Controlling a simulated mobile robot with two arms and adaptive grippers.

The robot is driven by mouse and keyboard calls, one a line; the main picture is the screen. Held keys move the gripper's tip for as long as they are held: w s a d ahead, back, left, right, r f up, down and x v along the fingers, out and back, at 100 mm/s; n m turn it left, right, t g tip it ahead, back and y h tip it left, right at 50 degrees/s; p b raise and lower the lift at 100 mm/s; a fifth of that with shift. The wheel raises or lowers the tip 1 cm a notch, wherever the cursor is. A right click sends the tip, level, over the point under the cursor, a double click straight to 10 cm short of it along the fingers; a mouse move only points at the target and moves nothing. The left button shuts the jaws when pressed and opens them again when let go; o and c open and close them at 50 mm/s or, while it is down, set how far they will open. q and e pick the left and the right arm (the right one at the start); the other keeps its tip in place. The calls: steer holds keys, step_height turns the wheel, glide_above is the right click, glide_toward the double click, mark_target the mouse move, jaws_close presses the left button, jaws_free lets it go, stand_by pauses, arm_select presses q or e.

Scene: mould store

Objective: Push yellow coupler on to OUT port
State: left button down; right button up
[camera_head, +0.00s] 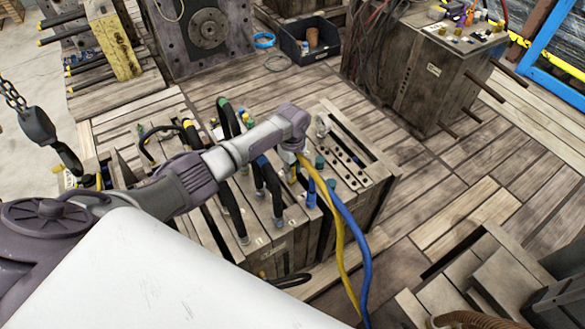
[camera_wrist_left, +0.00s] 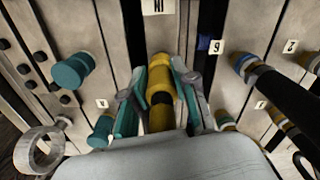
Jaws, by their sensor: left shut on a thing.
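The yellow coupler (camera_wrist_left: 158,72) stands between the two teal fingers of my left gripper (camera_wrist_left: 165,92) in the left wrist view. The fingers are shut on it from both sides. A label plate (camera_wrist_left: 158,6) sits just beyond the coupler at the top edge, cut off and seemingly upside down; I cannot read OUT on it. The port under the coupler is hidden, so I cannot tell how it is seated. In the head view my left gripper (camera_head: 294,165) points down at the block's top, with the yellow hose (camera_head: 340,245) trailing away. My right gripper is not in view.
A blue hose (camera_head: 352,228) hangs beside the yellow one. Black hoses (camera_head: 233,200) with coloured couplers stand close left. In the wrist view, teal caps (camera_wrist_left: 72,70) and a metal ring (camera_wrist_left: 38,148) are at left, a blue-banded coupler (camera_wrist_left: 243,64) at right. A hook (camera_head: 40,130) hangs far left.

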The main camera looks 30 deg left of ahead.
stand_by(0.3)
arm_select(q)
steer(key=c, duration=0.8)
jaws_free()
step_height(320, 180, up, 12)
